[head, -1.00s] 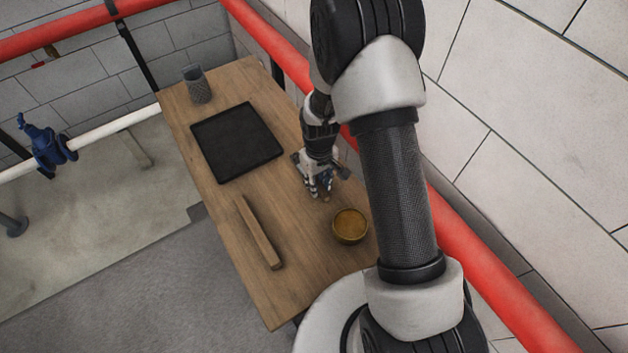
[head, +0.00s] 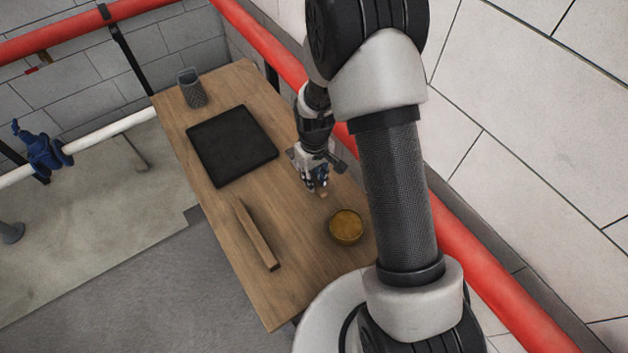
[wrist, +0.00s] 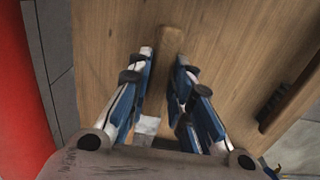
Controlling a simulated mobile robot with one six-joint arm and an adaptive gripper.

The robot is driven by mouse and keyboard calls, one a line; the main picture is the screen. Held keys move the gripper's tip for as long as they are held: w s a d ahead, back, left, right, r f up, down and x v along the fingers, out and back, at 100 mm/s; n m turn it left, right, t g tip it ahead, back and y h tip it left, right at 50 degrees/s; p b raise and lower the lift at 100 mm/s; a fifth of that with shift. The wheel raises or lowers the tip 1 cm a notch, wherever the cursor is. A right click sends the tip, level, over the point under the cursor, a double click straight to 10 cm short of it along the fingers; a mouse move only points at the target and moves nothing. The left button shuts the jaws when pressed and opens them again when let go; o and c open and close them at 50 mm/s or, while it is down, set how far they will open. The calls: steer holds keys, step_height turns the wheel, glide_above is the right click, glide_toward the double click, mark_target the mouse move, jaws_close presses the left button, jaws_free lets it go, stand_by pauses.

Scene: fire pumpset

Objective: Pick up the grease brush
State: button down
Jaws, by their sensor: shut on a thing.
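The grease brush shows mainly as a wooden handle (wrist: 172,38) between my fingertips in the wrist view. In the head view only a small brown end of the brush (head: 323,193) shows below the fingers. My gripper (head: 316,187) is at the right side of the wooden table, behind the yellow-brown bowl. In the wrist view my gripper (wrist: 163,62) has its blue and white fingers on both sides of the handle, shut on it. The rest of the brush is mostly hidden by the fingers. I cannot tell whether the brush touches the table.
A red pipe (head: 262,45) runs along the wall close to my arm.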

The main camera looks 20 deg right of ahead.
step_height(320, 180, up, 17)
steer(key=p, duration=0.4)
steer(key=shift+f, duration=0.15)
